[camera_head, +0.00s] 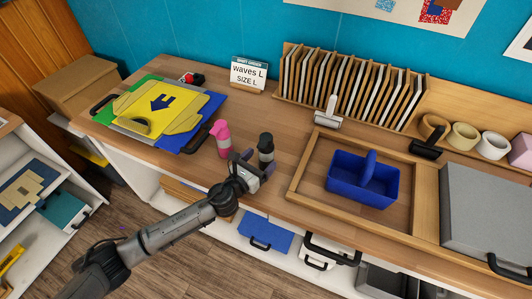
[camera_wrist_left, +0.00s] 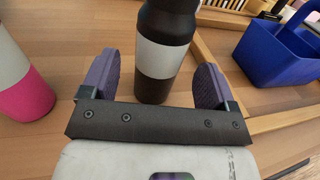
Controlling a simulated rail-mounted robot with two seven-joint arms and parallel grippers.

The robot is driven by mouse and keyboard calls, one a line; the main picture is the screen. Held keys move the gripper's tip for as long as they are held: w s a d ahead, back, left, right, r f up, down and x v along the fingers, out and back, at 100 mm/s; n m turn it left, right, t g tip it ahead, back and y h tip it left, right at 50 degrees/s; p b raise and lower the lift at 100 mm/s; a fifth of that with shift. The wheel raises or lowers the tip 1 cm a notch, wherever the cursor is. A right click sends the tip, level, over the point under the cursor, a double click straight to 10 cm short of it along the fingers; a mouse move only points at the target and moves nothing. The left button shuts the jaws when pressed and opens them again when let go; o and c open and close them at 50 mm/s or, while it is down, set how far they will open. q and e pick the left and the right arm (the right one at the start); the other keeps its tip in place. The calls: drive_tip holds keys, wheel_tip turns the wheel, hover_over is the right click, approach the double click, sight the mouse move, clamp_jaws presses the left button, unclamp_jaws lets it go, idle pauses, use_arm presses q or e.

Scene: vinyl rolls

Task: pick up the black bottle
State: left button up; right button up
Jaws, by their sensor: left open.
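The black bottle (camera_head: 265,150) stands upright on the wooden bench, with a light grey band around its middle. In the left wrist view the black bottle (camera_wrist_left: 163,50) stands between and just beyond the two purple finger pads. My left gripper (camera_head: 252,163) is open at the near side of the bottle; it also shows in the left wrist view (camera_wrist_left: 154,82), with a finger on each side. Gaps show between the fingers and the bottle. The bottle's top is cut off in the wrist view. My right gripper is not in view.
A pink and white bottle (camera_head: 221,138) stands close to the left of the black one. A blue caddy (camera_head: 340,186) sits to the right inside a wooden frame (camera_head: 297,182). A roller (camera_head: 328,117) and a rack of upright boards (camera_head: 345,85) are behind. Yellow and blue sheets (camera_head: 195,105) lie left.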

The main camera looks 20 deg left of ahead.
sight(261, 158)
use_arm(q)
drive_tip(key=shift+x, duration=1.75)
drive_tip(key=shift+r, duration=0.15)
drive_tip(key=c, duration=1.1)
drive_tip(key=shift+r, duration=0.1)
